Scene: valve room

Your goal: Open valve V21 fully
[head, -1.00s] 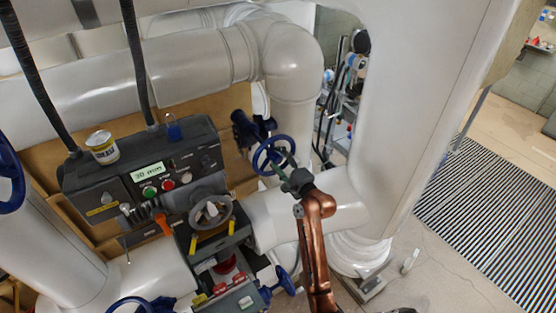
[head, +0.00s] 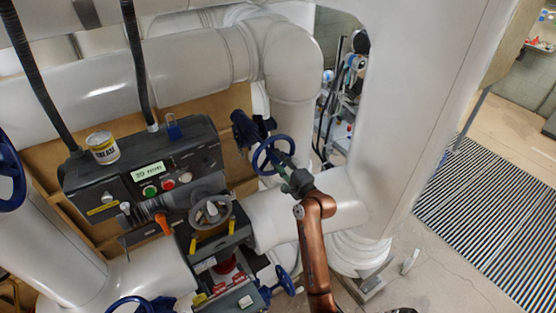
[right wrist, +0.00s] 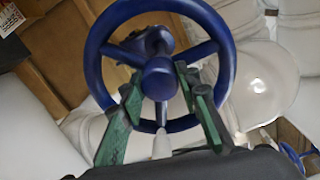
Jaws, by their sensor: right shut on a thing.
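A blue handwheel (head: 266,146) stands on a dark valve body in front of the white pipes, centre of the head view. In the right wrist view the same wheel (right wrist: 228,60) fills the upper middle, with its round hub and spokes. My right gripper (head: 287,170) reaches it from the lower right. In the wrist view its green-padded fingers (right wrist: 160,92) stand on either side of the hub and lower spoke, shut on the wheel. The exact contact is partly hidden. No readable V21 label shows. My left gripper is out of view.
A grey handwheel (head: 228,222) and other blue handwheels (head: 286,281) are nearby. A thick white column (head: 410,110) rises on the right; floor beyond it is open.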

